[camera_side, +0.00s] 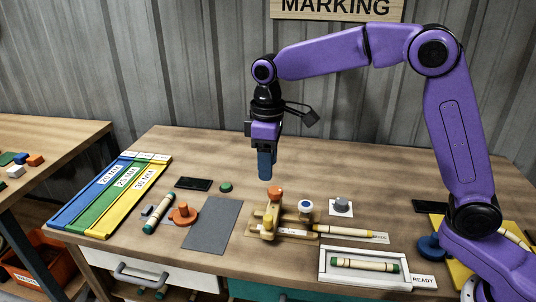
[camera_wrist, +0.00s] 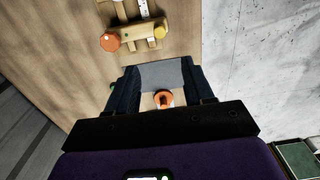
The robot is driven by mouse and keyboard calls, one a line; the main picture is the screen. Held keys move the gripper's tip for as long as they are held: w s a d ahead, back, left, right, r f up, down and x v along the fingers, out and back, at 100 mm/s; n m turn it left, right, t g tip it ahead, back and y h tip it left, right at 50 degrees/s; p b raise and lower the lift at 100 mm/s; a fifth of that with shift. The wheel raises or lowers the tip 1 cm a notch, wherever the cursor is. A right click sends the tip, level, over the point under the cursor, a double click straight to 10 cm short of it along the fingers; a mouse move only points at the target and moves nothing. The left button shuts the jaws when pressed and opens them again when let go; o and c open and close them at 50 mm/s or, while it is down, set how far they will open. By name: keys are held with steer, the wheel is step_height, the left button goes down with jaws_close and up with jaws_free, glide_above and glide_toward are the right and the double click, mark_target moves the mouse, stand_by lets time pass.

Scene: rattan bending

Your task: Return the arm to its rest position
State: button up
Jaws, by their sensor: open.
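My gripper (camera_side: 265,165) hangs from my purple arm, pointing down above the middle of the table, clear of everything below. In the wrist view its two dark fingers (camera_wrist: 161,92) stand apart with nothing held between them. A wooden jig (camera_side: 272,222) with an orange knob stands on the table below and in front of the gripper, with a yellow-tan rod lying along it to the right. The jig also shows at the top of the wrist view (camera_wrist: 135,37). Between the fingers in that view I see a grey mat and an orange part on the table.
A grey mat (camera_side: 212,225), an orange round part (camera_side: 183,214) and a green-ended rod (camera_side: 158,213) lie left of the jig. Coloured length trays (camera_side: 112,194) are at the far left. A white READY tray (camera_side: 378,269) holds another rod at front right. A blue-white round piece (camera_side: 306,208) is beside the jig.

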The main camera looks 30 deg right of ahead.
steer(key=shift+r, duration=0.75)
steer(key=s+d+f+n, duration=0.1)
steer(key=s+d, duration=0.3)
steer(key=s, duration=0.6)
steer(key=s+d+f+n, duration=0.1)
steer(key=s+d+f, duration=0.2)
steer(key=s, duration=0.8)
steer(key=s+d+f+n, duration=0.1)
steer(key=s+d, duration=0.6)
steer(key=s, duration=0.4)
steer(key=shift+d+f+n, duration=0.15)
steer(key=shift+f+n, duration=0.15)
steer(key=shift+f, duration=0.1)
steer(key=shift+o, duration=0.3)
steer(key=shift+w, duration=0.1)
